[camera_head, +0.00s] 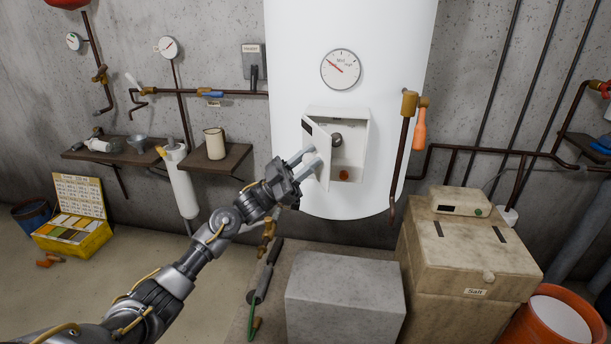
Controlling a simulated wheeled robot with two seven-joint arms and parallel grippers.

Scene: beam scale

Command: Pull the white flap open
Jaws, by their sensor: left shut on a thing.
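The white flap (315,143) is the hinged door of a small white box (353,145) on the front of a large white tank. The flap stands swung outward at the box's left side. Inside the box a dark round knob (337,140) and an orange-brown part (343,174) show. My left gripper (311,160) is at the flap, its pale fingers shut on the flap's edge. The fingers hide part of the flap's lower half. My right gripper is not in view.
A gauge (341,69) sits above the box. A brass valve with an orange handle (420,128) is to the right. Below stand a grey block (345,300) and a tan salt box (465,250). A shelf (207,160) with a mug is left of the tank.

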